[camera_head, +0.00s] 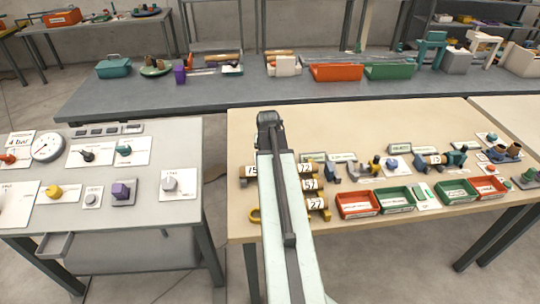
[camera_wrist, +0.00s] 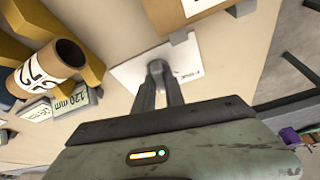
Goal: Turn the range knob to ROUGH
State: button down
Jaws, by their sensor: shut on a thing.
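My gripper (camera_wrist: 160,90) points at a white plate (camera_wrist: 126,72) on the beige table in the wrist view. Its two dark fingers are close together, shut on a small grey knob (camera_wrist: 156,66) at the plate. The fingers cover most of the knob, so its pointer direction cannot be told. Small print on the plate to the right of the fingers seems to read FINE; no ROUGH mark is legible. In the head view my gripper (camera_head: 268,120) is at the far edge of the beige table, and my arm hides the plate and knob.
A cardboard tube (camera_wrist: 58,60) on a yellow cradle lies left of the plate, near a 120 mm label (camera_wrist: 70,101). Another tube (camera_wrist: 160,14) is just beyond the plate. Red bins (camera_head: 357,204) and green bins (camera_head: 395,199) line the front edge. A grey table (camera_head: 140,225) stands left.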

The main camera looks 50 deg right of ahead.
jog(key=m, duration=0.2)
jog(key=m+g, duration=0.1)
jog(key=m, duration=0.1)
jog(key=m+g, duration=0.1)
jog(key=m, duration=0.1)
jog(key=shift+w+a+h, duration=0.15)
jog(key=shift+w+h, duration=0.1)
jog(key=shift+h, duration=0.15)
jog(key=shift+m, duration=0.3)
jog(key=c, duration=1.4)
grip_release()
jog(key=shift+r, duration=0.1)
